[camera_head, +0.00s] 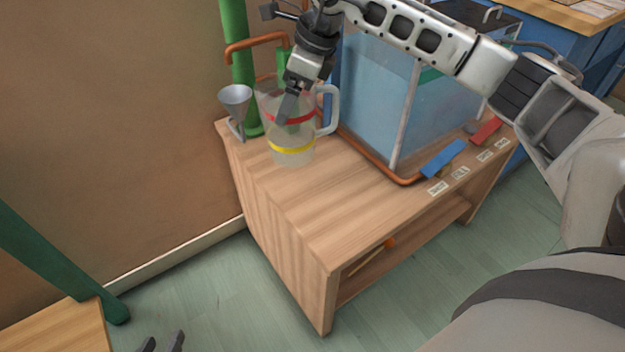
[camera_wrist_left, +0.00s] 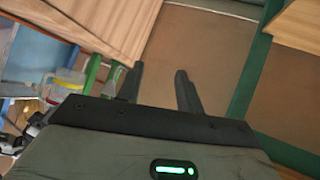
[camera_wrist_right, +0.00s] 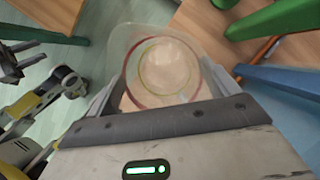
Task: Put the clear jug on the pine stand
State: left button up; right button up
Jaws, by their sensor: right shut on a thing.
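The clear jug (camera_head: 291,148), see-through with a red band, a yellow band and a handle, is upright at the left end of a wooden cabinet top. My right gripper (camera_head: 284,112) reaches down at its upper part and is shut on it; the jug also shows between the fingers in the right wrist view (camera_wrist_right: 165,68). I cannot tell whether its base touches the top. My left gripper (camera_head: 162,343) is open and empty, low at the bottom edge; its spread fingers show in the left wrist view (camera_wrist_left: 160,88). A light wooden surface with a green leg, possibly the pine stand (camera_head: 55,330), is at lower left.
A metal funnel (camera_head: 236,103) and a green post (camera_head: 233,45) with copper pipe stand left of the jug. A glass tank (camera_head: 380,95) is to its right. Blue (camera_head: 443,158) and red (camera_head: 486,131) pieces lie along the front edge of the cabinet (camera_head: 310,210).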

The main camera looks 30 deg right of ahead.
jog(key=w+d+m+t+h+b, duration=0.2)
jog(key=d+m+h, duration=0.1)
jog(key=d+m, duration=0.6)
pick_arm(q)
jog(key=shift+w+d+f+t+h+b, duration=0.25)
jog(key=shift+d+f+b, duration=0.2)
jog(key=shift+b, duration=0.2)
jog(key=shift+w+d+f+t+h+b, duration=0.2)
jog(key=shift+d+f+t+h+b, duration=0.1)
jog(key=shift+f+b, duration=0.3)
pick_arm(e)
notch_tip(320, 180, down, 10)
jog(key=shift+w+d, duration=0.15)
jog(key=shift+d, duration=0.25)
jog(key=shift+f, duration=0.1)
